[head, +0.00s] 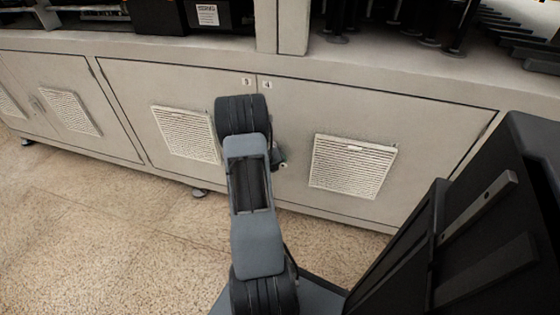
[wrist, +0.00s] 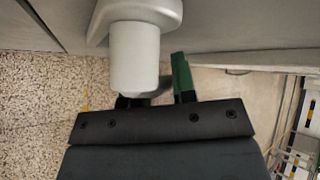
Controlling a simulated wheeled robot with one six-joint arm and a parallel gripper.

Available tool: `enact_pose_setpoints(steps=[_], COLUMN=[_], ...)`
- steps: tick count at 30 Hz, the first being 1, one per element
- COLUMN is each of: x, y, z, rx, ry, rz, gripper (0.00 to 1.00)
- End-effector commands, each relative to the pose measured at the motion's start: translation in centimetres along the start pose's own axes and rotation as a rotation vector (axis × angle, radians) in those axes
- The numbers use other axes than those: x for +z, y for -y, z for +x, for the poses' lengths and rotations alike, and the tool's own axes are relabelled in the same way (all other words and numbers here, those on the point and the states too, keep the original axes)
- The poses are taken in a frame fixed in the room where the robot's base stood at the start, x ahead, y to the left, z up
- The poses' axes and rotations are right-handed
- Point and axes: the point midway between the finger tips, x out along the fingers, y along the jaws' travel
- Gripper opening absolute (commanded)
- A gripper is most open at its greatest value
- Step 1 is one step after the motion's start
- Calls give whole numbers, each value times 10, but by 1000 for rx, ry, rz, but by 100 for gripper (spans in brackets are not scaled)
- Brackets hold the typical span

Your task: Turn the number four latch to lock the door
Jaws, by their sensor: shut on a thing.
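The number four door (head: 420,133) is a beige cabinet door with a white vent, right of the seam, under a small "4" label (head: 267,84). It looks flush with the front. A silver-grey latch (wrist: 140,55) with a rounded base and stubby handle fills the top middle of the wrist view. My gripper (wrist: 157,88) is shut on the latch handle; one green-padded finger shows on its right, and the other is mostly hidden behind it. In the head view, my arm hides most of the latch and my gripper (head: 277,156).
The number three door (head: 130,100) with its own vent is left of the seam. A countertop ledge (head: 150,45) with dark equipment runs above the doors. The speckled floor (head: 110,235) is clear at the left. A large dark body stands at the right.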

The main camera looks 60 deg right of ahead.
Motion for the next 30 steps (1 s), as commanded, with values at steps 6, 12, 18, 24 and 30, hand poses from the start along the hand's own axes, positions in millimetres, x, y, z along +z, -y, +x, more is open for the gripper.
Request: enact_pose_setpoints(steps=[6,12,18,24,30], x=[-1,-2,-2,-2,-3], y=[-11,-11,-12,-12,-10], z=[-1,-1,-1,-1,0], rx=[26,26,27,27,26], ry=[2,1,1,0,-3], rz=[-7,-8,-8,-9,-8], gripper=[0,0,0,32,42])
